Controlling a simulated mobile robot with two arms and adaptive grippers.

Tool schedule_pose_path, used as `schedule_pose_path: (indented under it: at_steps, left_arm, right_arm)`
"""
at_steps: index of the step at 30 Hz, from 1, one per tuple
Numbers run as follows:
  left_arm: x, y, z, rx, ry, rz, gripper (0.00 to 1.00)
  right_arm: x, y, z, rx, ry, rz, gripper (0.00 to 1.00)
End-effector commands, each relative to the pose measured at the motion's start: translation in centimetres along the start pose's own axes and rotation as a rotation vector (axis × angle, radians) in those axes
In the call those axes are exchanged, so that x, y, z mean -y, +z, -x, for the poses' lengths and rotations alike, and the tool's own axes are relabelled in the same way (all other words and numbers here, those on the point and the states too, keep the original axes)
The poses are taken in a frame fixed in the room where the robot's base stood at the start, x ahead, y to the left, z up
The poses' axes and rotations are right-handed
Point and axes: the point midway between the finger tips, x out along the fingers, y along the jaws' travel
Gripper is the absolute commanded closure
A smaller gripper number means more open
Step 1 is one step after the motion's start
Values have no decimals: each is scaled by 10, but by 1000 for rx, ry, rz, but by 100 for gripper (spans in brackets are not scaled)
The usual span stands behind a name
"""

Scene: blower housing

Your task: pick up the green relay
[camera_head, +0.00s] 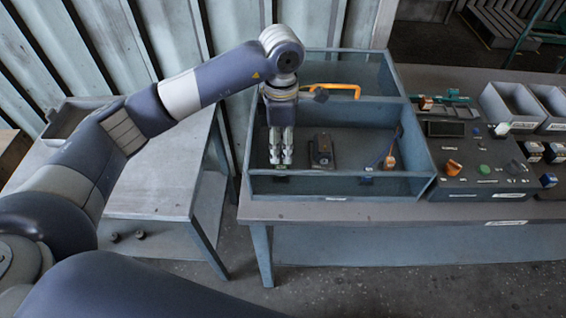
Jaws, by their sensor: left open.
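My left gripper (281,160) points straight down into the front left part of the blue-grey divided tray (342,187). It is open. Small green patches show at its fingertips, close to the tray floor. I cannot tell whether they are the green relay or parts of the fingers, and no other clear green relay shows in the tray. A black block-shaped part (321,151) stands just right of the gripper, apart from it. My right gripper is not in view.
An orange handle (332,88) lies at the tray's rear divider. An orange-tipped part (389,161) is at the tray's right. A control panel (476,156) with knobs and grey bins (507,104) stand further right. A grey side table (150,185) is at left.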

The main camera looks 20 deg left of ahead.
Motion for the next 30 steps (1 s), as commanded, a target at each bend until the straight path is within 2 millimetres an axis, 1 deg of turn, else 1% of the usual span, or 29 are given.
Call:
schedule_pose_path:
  at_steps: [1, 3, 6, 9, 11, 15, 19, 22, 27, 28, 29, 30]
  left_arm:
    - [1, 0, -6, -1, -4, 1, 52]
    - [0, 0, -15, 0, -2, -1, 52]
    - [0, 0, -22, 0, 0, -1, 52]
    - [1, 0, -28, 0, -2, 1, 52]
    - [1, -1, -34, -1, -4, 1, 52]
    - [3, -1, -53, 0, -4, 1, 52]
    - [2, -1, -70, 0, -2, 0, 52]
    - [1, -1, -75, 1, 1, -1, 52]
    - [1, 0, -76, 1, 1, -1, 52]
    - [1, 0, -76, 1, 1, -1, 54]
    - [1, 0, -76, 1, 1, -1, 61]
    - [1, 0, -76, 1, 1, -1, 70]
  right_arm:
    - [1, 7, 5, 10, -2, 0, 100]
    - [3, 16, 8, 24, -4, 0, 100]
    - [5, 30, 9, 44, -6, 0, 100]
    - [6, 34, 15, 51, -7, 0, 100]
    - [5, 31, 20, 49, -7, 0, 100]
    - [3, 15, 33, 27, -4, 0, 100]
    - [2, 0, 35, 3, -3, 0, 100]
    - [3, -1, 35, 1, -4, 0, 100]
    - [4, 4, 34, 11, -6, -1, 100]
    - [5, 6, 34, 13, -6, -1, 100]
    - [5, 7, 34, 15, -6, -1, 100]
    - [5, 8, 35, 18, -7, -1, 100]
